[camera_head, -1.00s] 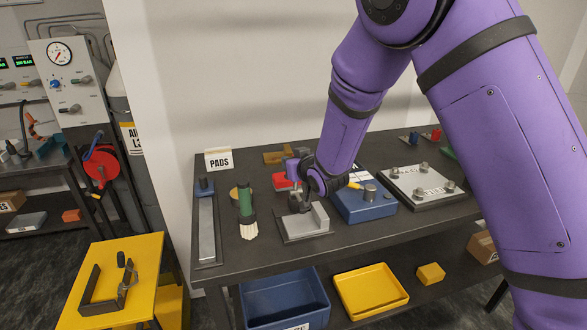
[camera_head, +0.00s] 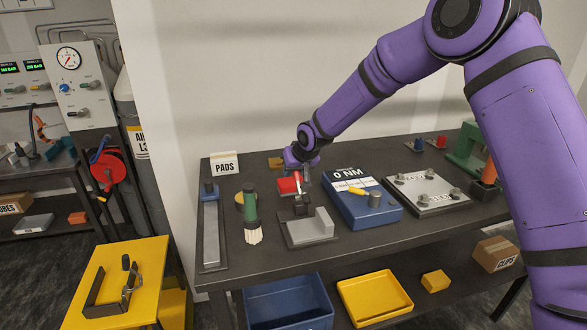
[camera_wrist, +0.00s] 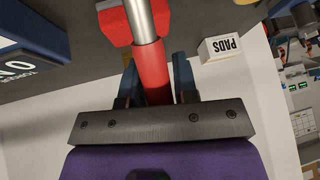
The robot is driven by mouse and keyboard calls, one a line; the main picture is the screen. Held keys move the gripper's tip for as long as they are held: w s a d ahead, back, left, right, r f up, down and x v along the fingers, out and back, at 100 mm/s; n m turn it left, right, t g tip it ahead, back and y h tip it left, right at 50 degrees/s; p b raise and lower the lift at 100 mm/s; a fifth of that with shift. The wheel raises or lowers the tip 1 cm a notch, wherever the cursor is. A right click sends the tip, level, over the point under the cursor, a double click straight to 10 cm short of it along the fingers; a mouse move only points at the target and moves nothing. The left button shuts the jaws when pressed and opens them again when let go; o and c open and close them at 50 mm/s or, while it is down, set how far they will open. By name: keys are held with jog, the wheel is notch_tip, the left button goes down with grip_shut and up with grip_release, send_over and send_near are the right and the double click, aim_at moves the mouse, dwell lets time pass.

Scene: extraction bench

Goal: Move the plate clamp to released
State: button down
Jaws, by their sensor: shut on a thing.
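In the wrist view the lever is a steel rod (camera_wrist: 139,20) ending in a red grip (camera_wrist: 151,68). My gripper (camera_head: 298,170) is above and behind the plate. In the wrist view my gripper (camera_wrist: 157,80) has its two dark fingers shut around the red grip. The clamp's base is hidden in the wrist view.
A red block (camera_head: 288,186) lies close behind the lever. Free bench top lies in front of the clamp.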

jog(key=shift+w+f+g, duration=0.15)
jog(key=shift+f+g, duration=0.15)
jog(key=shift+g, duration=0.1)
jog(key=c, duration=0.9)
grip_release()
jog(key=v, duration=1)
jog(key=shift+r, duration=0.4)
jog(key=shift+s, duration=0.2)
